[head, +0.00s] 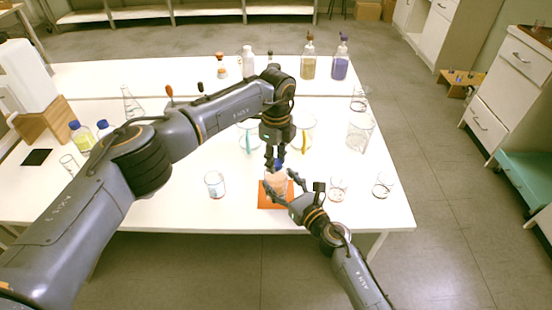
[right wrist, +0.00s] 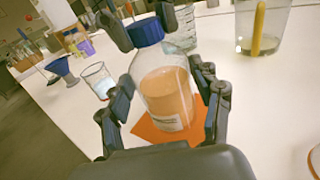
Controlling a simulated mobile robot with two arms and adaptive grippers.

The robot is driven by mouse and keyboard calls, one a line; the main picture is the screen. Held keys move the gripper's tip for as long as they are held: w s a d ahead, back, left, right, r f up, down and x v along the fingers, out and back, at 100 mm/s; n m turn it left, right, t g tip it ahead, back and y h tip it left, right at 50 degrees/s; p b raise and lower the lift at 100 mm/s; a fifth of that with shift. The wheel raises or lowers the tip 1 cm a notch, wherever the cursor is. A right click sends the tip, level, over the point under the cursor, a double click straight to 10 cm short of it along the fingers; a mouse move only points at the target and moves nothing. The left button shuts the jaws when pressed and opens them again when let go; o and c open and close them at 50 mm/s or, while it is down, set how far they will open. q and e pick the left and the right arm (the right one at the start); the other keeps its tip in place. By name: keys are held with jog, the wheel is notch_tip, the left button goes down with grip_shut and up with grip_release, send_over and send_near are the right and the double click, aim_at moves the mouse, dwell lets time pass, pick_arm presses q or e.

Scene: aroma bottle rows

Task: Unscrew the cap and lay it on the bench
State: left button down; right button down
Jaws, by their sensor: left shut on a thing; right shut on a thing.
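A clear bottle (head: 276,183) of orange contents stands upright over an orange mat (head: 274,202) near the bench's front edge. In the right wrist view the bottle (right wrist: 166,95) has a white label and a blue cap (right wrist: 145,32) at its neck. My right gripper (head: 280,184) is shut on the bottle's body, one finger on each side. My left gripper (head: 276,163) comes down from above and is shut on the cap, its fingers on both sides. Whether the cap's thread is loose cannot be seen.
The white bench (head: 150,210) has bare room at the front left. A small beaker (head: 214,184) stands left of the mat, and glass dishes (head: 338,188) stand to its right. Large beakers (head: 305,131) stand behind, one holding a yellow rod.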

pick_arm(q)
jog(key=n, duration=0.7)
jog(key=shift+r, duration=0.2)
jog(key=shift+r, duration=0.9)
jog(key=shift+r, duration=0.15)
jog(key=shift+r, duration=1.9)
pick_arm(e)
jog(key=shift+c, duration=1)
grip_release()
jog(key=shift+s+d, duration=0.1)
